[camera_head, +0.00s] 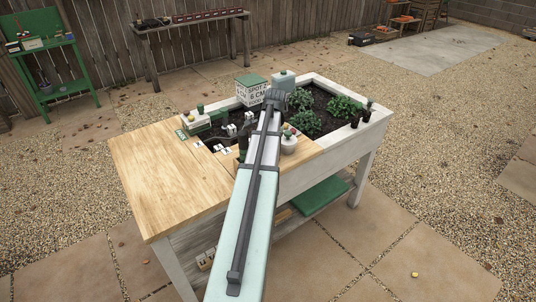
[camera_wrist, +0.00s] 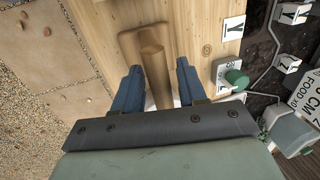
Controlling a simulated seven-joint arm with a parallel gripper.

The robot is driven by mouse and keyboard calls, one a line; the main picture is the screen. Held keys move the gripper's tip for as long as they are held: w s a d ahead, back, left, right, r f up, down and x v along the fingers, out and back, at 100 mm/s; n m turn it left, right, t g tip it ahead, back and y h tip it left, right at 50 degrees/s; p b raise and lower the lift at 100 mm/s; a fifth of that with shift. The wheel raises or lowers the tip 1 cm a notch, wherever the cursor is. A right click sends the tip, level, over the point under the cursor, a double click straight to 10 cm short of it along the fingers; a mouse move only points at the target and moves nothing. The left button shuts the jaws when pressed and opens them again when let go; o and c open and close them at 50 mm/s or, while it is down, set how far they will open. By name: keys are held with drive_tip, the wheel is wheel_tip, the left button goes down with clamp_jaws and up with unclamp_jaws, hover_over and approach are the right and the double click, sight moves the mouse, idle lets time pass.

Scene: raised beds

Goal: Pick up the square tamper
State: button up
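In the wrist view, a brown wooden piece (camera_wrist: 152,60), likely the square tamper, has a wider end at the top and a straight shaft running down between my fingers. My gripper (camera_wrist: 158,80) has two blue fingers, one on each side of the shaft, with a visible gap on both sides. It is open. The near end of the shaft is hidden by the gripper body. In the head view my arm covers the spot, and I cannot make out the tamper there.
The pale wooden worktop (camera_head: 160,165) is bare at left. The soil bed (camera_head: 320,100) holds several green plants. Lettered white blocks (camera_wrist: 290,13) and a green-knobbed block (camera_wrist: 237,78) lie close to my gripper's right. A lettered box (camera_head: 252,92) and a white pot (camera_head: 289,144) stand nearby.

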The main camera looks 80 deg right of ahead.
clamp_jaws()
drive_tip(key=shift+r, duration=0.15)
